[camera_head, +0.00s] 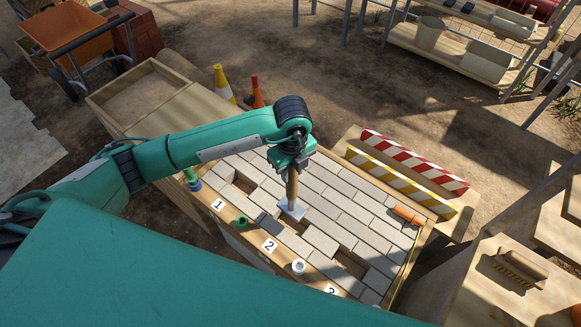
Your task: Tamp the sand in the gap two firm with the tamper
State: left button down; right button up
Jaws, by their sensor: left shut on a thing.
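My left gripper (291,165) is shut on the wooden handle of the tamper (292,188), which hangs roughly upright. The tamper's flat metal plate (291,208) is low over the pavers, just behind gap two (294,226), and hides part of that area. I cannot tell whether the plate touches the surface. The sand in gap two is hard to make out in shadow. The number 2 label (270,245) is on the front wooden rim. My right gripper is not in view.
The paver bed (340,205) has other gaps near label 1 (242,185) and near label 3 (350,263). A green cup (240,221) and a white cup (299,266) sit along the front rim. An orange-handled tool (408,215) lies at right. Striped barriers (415,160) stand behind.

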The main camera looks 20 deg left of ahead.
aim_at(292, 188)
pick_arm(q)
jog(key=shift+r, duration=0.1)
dwell(0.5)
jog(key=shift+w+f+b, duration=0.1)
jog(key=shift+f+b, duration=1.6)
jog(key=shift+f, duration=0.45)
jog(key=shift+f+b, duration=1.95)
jog(key=shift+f, duration=0.6)
